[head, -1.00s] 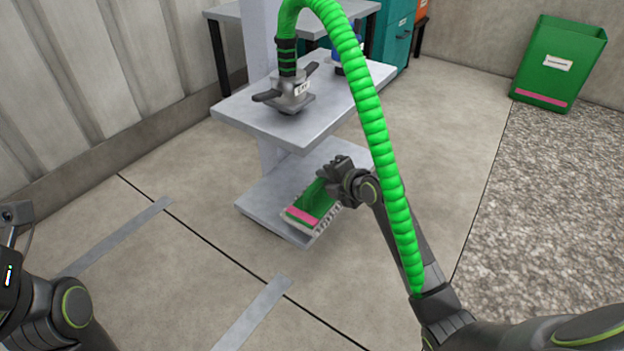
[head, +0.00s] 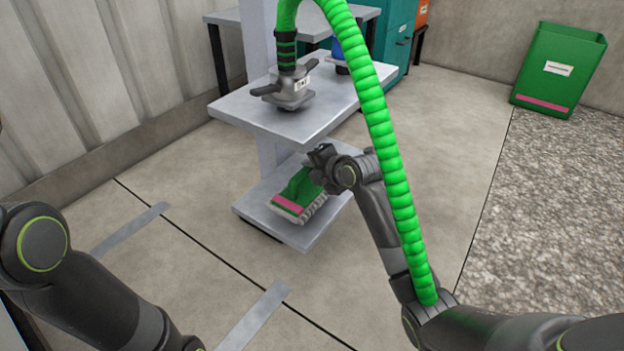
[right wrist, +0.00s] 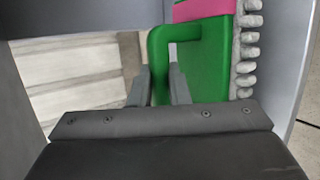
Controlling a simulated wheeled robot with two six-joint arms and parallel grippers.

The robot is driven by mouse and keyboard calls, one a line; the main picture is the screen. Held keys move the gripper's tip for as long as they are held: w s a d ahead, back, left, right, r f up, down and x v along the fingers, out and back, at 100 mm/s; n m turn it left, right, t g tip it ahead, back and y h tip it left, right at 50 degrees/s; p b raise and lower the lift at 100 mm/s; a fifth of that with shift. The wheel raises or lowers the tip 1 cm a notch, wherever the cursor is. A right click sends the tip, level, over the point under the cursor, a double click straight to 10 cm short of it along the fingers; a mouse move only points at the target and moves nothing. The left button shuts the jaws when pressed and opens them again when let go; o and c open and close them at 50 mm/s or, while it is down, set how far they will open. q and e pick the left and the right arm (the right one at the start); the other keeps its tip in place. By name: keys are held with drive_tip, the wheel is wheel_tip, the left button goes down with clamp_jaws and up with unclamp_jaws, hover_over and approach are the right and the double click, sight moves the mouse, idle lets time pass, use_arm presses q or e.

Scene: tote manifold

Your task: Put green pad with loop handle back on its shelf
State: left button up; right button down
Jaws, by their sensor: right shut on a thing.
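The green pad (head: 296,196) has a pink stripe at its front end and pale knobbly bristles along its side. It is over the lower shelf (head: 257,212) of the grey stand, beneath the upper shelf; I cannot tell whether it fully rests there. My right gripper (head: 318,160) is at the pad's rear end. In the right wrist view, its two fingers (right wrist: 162,88) are shut around the green loop handle (right wrist: 157,50), and the pad body (right wrist: 212,60) lies just to the right. My left gripper is out of view; only my left arm shows.
The upper shelf (head: 300,118) overhangs the space and carries a grey tool head (head: 288,92) on a green ribbed hose (head: 374,110). The hose crosses in front of my right arm. A green bin (head: 556,70) stands far right. The floor in front is clear.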

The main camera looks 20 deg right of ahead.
sight(312, 185)
wheel_tip(312, 185, down, 3)
drive_tip(key=shift+r+b, duration=0.2)
drive_tip(key=shift+b, duration=0.65)
drive_tip(key=shift+f, duration=0.3)
drive_tip(key=shift+r, duration=0.1)
drive_tip(key=c, duration=1.4)
unclamp_jaws()
